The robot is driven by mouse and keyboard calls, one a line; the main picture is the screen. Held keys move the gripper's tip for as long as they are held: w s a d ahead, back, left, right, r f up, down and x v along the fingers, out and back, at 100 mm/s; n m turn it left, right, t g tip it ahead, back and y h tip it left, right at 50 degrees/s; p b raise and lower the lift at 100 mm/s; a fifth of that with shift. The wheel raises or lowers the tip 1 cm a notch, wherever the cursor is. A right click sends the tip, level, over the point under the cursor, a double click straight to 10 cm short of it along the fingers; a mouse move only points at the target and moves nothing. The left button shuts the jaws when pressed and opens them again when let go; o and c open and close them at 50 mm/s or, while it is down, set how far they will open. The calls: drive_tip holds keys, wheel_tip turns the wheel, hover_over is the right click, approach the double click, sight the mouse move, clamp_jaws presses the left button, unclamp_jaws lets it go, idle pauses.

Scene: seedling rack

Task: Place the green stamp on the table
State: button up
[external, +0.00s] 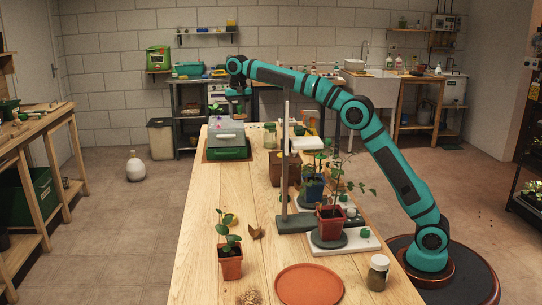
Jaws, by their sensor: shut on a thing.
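My gripper (239,97) is at the far end of the long wooden table (195,262), pointing down above a grey and green box (226,143). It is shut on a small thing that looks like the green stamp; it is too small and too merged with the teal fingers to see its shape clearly. The held thing appears raised above the box, but I cannot tell the exact gap. The table's near left part shows bare wood.
A seedling in a terracotta pot (231,264), an orange round tray (309,284) and a jar (378,272) stand at the near end. A potted plant (330,223) stands on a white board (370,240) with a small green knob (365,233). A grey post (286,160) rises mid-table.

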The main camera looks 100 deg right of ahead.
drive_tip(key=s+d+m, duration=1.1)
drive_tip(key=s+d, duration=0.3)
drive_tip(key=s, duration=0.4)
drive_tip(key=s+d+m, duration=1)
drive_tip(key=s+d, duration=0.4)
drive_tip(key=s, duration=0.4)
drive_tip(key=shift+w+a+f, duration=0.1)
drive_tip(key=shift+f, duration=3.4)
drive_tip(key=shift+w+a+f, duration=0.1)
drive_tip(key=shift+w+f, duration=0.05)
drive_tip(key=shift+f, duration=3.4)
drive_tip(key=shift+w+a+f, duration=0.1)
drive_tip(key=shift+f, duration=3.4)
drive_tip(key=shift+f, duration=0.15)
drive_tip(key=o, duration=1)
wheel_tip(320, 180, up, 12)
drive_tip(key=shift+r, duration=0.15)
